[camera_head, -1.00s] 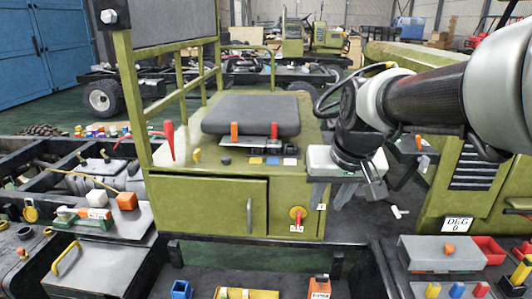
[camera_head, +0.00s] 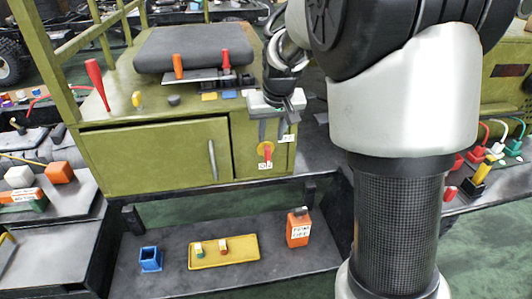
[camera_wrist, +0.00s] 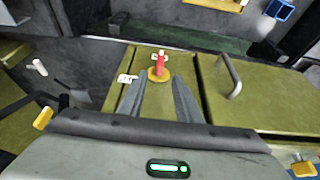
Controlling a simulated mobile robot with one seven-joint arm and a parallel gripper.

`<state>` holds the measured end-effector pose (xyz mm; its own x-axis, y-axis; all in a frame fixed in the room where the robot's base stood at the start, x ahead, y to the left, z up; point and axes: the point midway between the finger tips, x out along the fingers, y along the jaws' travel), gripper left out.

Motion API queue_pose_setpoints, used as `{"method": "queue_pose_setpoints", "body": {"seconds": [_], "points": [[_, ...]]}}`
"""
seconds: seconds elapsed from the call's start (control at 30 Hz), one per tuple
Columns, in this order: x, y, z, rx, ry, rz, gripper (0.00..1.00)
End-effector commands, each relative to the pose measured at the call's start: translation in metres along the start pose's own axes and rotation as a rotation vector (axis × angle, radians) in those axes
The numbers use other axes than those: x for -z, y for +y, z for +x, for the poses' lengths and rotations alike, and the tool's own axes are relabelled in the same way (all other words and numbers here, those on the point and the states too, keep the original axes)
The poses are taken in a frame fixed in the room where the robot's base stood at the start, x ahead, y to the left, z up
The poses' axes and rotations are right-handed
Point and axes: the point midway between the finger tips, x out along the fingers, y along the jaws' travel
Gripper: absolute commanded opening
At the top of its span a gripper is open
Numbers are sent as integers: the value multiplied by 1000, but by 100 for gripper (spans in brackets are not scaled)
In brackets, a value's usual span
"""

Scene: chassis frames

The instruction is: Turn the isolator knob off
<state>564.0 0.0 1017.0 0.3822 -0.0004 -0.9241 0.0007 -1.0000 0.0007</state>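The isolator knob (camera_head: 265,150) is a red handle on a round yellow plate, on the front of the olive-green cabinet (camera_head: 160,155). A small white label (camera_head: 265,166) sits just below it. My gripper (camera_head: 272,132) is in front of the panel, just above the knob, with its fingers pointing down. In the wrist view the knob (camera_wrist: 160,65) shows upright between and just beyond the tips of my gripper (camera_wrist: 159,82). The fingers are spread and empty. I cannot tell whether either finger touches the panel.
A cabinet door with a metal handle (camera_head: 212,160) is left of the knob. Red and orange levers (camera_head: 178,66) stand on top behind my gripper. Below, a shelf holds a blue box (camera_head: 150,259), a yellow tray (camera_head: 250,262) and an orange container (camera_head: 298,230).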

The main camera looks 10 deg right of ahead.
Motion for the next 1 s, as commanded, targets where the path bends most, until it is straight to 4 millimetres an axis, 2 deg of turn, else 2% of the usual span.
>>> {"method": "queue_pose_setpoints", "body": {"seconds": [0.03,0.2,0.4,0.5,0.7,0.97,1.0], "points": [[-2,0,15,-1,-5,1,31],[-2,0,52,-1,-4,1,31],[-1,1,90,-1,-2,1,31],[0,0,103,0,-1,1,31],[0,0,116,0,0,1,31],[0,0,117,0,0,1,31],[0,0,117,0,0,1,28]]}}
